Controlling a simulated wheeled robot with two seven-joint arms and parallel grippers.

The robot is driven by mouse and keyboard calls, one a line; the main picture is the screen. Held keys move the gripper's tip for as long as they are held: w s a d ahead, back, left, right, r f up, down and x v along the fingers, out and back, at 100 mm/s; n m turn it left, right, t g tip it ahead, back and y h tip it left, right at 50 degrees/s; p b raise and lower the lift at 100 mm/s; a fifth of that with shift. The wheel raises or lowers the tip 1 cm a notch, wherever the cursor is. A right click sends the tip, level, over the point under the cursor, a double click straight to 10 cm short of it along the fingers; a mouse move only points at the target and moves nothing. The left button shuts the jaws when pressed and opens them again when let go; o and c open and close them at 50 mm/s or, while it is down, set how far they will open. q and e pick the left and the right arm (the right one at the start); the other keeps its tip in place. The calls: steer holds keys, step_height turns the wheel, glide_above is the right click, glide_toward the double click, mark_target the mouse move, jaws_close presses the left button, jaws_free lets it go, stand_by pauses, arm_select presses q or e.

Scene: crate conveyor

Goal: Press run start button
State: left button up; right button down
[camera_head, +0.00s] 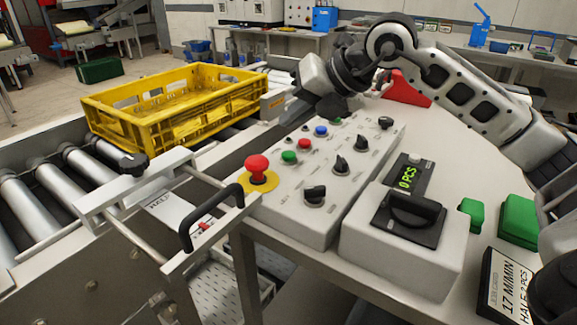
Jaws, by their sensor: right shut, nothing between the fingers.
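The grey control panel (325,205) stands on the table in front of me. It carries a green button (289,157), a red button (304,144), a blue button (321,131) and several black rotary knobs. Another green part (337,121) shows at the panel's far end, partly hidden below my right wrist. The button labels are too small to read. My right gripper (333,106) is shut and empty over the panel's far end, mostly hidden by its own wrist. I cannot tell whether it touches the panel. My left gripper is not in view.
A red emergency-stop button (257,168) sits at the panel's near left. A yellow crate (165,128) rests on the roller conveyor to the left. A counter box (400,255) reading 0 PCS, green blocks (519,217) and a sign (495,287) are at right.

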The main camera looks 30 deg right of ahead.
mark_target(294, 155)
step_height(294, 155, down, 3)
steer(key=shift+f+b, duration=0.1)
steer(key=shift+b, duration=0.85)
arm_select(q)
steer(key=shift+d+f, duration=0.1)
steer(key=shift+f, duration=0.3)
arm_select(e)
steer(key=shift+f, duration=0.2)
arm_select(q)
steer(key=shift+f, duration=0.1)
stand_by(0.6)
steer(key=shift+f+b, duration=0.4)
steer(key=shift+b, duration=0.2)
arm_select(e)
steer(key=shift+f, duration=0.45)
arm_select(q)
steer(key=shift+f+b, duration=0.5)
arm_select(e)
steer(key=shift+f, duration=0.55)
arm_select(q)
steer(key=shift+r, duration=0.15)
arm_select(e)
steer(key=shift+r, duration=0.1)
arm_select(q)
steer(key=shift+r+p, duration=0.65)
steer(key=shift+p, duration=0.15)
arm_select(e)
steer(key=shift+r, duration=0.8)
